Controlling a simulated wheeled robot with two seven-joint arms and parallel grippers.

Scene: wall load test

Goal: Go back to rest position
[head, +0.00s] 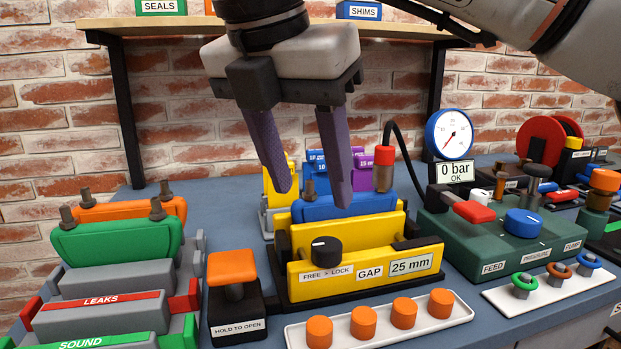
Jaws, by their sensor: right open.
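My right gripper (307,195) hangs in the upper middle of the head view, its arm coming in from the upper right. Its two purple fingers point down and stand well apart, with nothing between them. They are in front of and above the yellow gap fixture (370,277), which is labelled "25 mm" and has a black knob (326,251) and a blue block (345,207). The right fingertip overlaps the blue block in the picture; I cannot tell whether they touch. My left gripper is not in view.
A white tray (455,317) with orange pegs lies in front. An orange-capped hold button (232,267) and the leaks stand (95,318) are at left. A green pressure unit (470,240) with a gauge (449,134) is at right. A shelf (110,24) spans the back.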

